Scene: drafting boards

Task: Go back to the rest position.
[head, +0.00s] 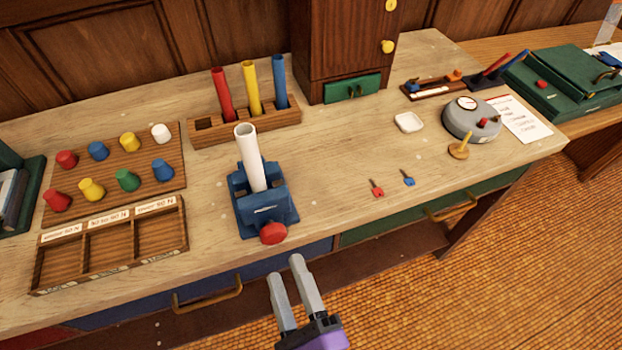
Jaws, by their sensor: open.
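My gripper (285,268) is at the bottom middle of the head view, in front of the desk's front edge. Its two grey fingers are apart, with nothing between them. The purple part of my gripper shows below the fingers. My arm behind it is out of view. The wooden desk (330,195) lies beyond it. The nearest thing on the desk is a blue clamp (265,215) with a red knob (273,233), and a white tube (249,160) stands tilted in it. My gripper is apart from these.
A blue drawer (260,270) with a brass handle (207,297) is left of my gripper. A green drawer (400,225) has a brass handle (452,208) to the right. A compartment tray (110,245) sits at the desk's left front. Floor (480,290) at lower right is free.

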